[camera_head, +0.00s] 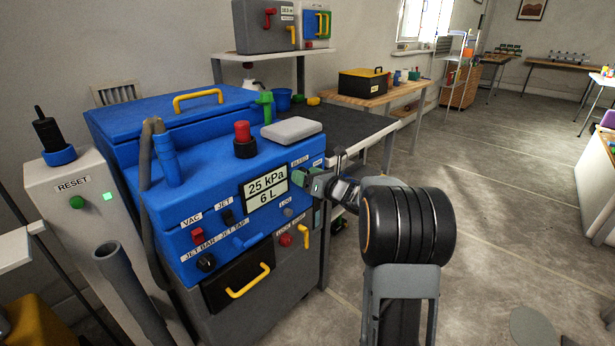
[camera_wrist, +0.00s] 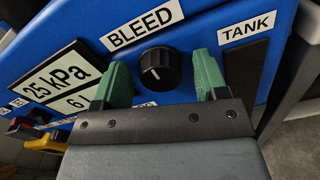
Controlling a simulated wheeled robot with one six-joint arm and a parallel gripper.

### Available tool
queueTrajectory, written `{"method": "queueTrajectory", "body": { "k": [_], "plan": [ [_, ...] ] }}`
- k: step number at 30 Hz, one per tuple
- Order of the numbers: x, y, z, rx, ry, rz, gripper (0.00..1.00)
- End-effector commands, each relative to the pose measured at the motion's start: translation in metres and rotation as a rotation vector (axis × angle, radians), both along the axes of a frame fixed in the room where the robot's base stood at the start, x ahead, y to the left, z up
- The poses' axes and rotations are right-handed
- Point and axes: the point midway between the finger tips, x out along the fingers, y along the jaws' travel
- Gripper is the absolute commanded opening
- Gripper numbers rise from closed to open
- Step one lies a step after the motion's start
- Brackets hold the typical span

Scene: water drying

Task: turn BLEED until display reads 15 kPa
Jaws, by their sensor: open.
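The BLEED knob (camera_wrist: 160,67) is a black dial with a white pointer mark, set in the blue panel under the BLEED label (camera_wrist: 142,25) in the wrist view. My gripper (camera_wrist: 163,75) is open, with one green finger on each side of the knob and gaps between. I cannot tell how far the fingertips reach along the knob. In the head view my gripper (camera_head: 315,187) is at the panel's right end and hides the knob. The display (camera_head: 265,188) reads 25 kPa and 6 L; it also shows in the wrist view (camera_wrist: 58,80).
A dark TANK strip (camera_wrist: 246,72) lies right of the knob. The blue machine (camera_head: 160,225) carries a red button (camera_head: 242,131), switches and a yellow drawer handle (camera_head: 247,281). A grey RESET post (camera_head: 75,215) stands at left. Open floor lies to the right.

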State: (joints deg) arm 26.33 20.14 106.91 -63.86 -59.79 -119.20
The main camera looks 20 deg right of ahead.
Motion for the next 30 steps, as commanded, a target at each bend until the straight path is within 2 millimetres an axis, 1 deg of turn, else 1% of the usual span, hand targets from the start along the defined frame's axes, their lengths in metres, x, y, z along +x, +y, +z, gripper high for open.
{"method": "queueTrajectory", "body": {
  "k": [3, 18, 25, 30],
  "plan": [
    [-0.0001, -0.0002, 0.0, 0.0, 0.0, 0.0, 0.66],
    [-0.0004, -0.0003, -0.0001, 0.0, 0.0, 0.0, 0.18],
    [-0.0004, -0.0004, -0.0004, 0.02, 0.009, 0.0, 0.17],
    [-0.0003, -0.0008, -0.0008, 0.09, 0.041, 0.0, 0.17]
  ]
}}
